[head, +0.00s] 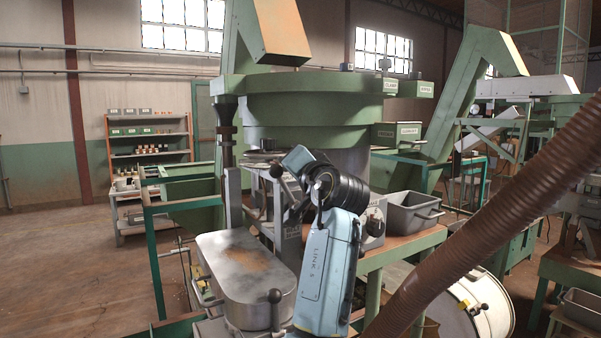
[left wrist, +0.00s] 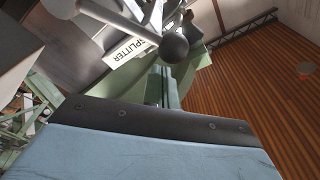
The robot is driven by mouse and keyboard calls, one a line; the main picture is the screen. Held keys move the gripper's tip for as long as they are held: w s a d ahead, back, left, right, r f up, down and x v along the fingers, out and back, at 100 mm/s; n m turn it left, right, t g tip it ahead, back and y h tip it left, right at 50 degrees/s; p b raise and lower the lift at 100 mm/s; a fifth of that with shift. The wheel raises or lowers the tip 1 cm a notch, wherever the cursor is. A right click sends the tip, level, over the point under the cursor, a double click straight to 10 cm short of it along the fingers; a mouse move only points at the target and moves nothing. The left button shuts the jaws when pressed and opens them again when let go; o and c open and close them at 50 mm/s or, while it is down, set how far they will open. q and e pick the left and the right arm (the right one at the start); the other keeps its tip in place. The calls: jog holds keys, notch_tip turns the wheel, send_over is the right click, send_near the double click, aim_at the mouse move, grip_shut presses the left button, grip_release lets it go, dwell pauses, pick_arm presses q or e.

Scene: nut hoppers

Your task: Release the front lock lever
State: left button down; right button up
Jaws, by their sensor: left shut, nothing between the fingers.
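A lever with a dark ball knob (head: 277,170) stands beside the machine's column, close to my left wrist in the head view. A ball-ended lever (left wrist: 172,47) also shows close up in the left wrist view, in front of a SPLITTER label (left wrist: 130,52). A second dark ball knob (head: 275,296) stands upright at the front of the grey rounded housing (head: 242,262). Which one is the front lock lever I cannot tell. My left gripper (head: 288,203) is shut and empty near the upper knob; its fingertips are partly hidden, and contact is unclear. My right gripper is out of view.
The green hopper bowl (head: 310,105) rises behind my arm. A grey bin (head: 411,212) sits on the bench to the right. A brown ribbed hose (head: 500,190) crosses the right foreground. A green rail frame (head: 153,250) stands left; open floor lies beyond it.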

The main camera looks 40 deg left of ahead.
pick_arm(q)
jog(key=shift+s+a+f+n+b, duration=0.15)
jog(key=shift+s+a+n+b, duration=0.1)
jog(key=shift+s+n+b, duration=0.35)
dwell(0.3)
notch_tip(320, 180, up, 4)
jog(key=w+p, duration=0.3)
jog(key=p, duration=0.1)
jog(key=f+b+v, duration=0.1)
jog(key=b+v, duration=0.2)
jog(key=v, duration=0.7)
jog(key=shift+d, duration=0.2)
